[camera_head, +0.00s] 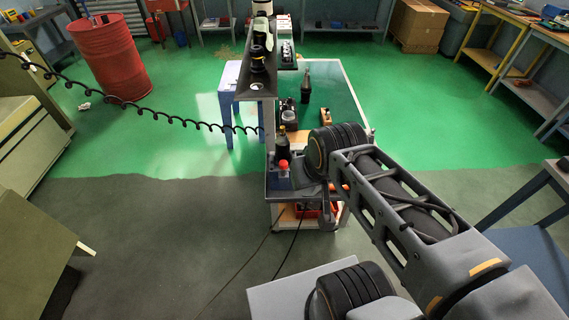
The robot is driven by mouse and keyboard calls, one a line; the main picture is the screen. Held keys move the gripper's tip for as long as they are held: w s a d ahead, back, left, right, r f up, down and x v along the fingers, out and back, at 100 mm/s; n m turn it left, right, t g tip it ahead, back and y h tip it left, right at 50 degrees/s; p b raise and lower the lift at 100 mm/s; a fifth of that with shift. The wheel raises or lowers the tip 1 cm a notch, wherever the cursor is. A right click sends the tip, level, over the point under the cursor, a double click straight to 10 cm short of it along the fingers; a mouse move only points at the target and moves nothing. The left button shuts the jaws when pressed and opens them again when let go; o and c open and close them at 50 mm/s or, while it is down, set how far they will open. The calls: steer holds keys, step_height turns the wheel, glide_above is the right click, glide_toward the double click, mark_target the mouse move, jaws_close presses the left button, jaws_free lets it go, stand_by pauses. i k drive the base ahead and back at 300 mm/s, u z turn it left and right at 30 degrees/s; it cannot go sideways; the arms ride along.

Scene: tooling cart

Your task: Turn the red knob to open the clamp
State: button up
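A small red knob (283,164) shows on the near part of the tooling cart (279,194), just below a dark bottle in the picture. The clamp it belongs to is too small and too dark to make out. My arm reaches in from the lower right, and its wrist hangs over the right side of the cart. My gripper (327,212) seems to point down at the cart's near right corner, to the right of the knob and apart from it. Its fingers are small and partly hidden by my wrist, so I cannot tell whether they are open.
The dark bottle (282,141) stands close behind the knob. A narrow raised shelf (256,86) with dark tool holders rises at the cart's left. A second dark bottle (306,80) stands farther back. Orange items (306,210) lie on the lower shelf.

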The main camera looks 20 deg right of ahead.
mark_target(283, 164)
steer(key=k, duration=0.5)
steer(key=u, duration=1.9)
steer(key=i, duration=1.2)
steer(key=z, duration=2.15)
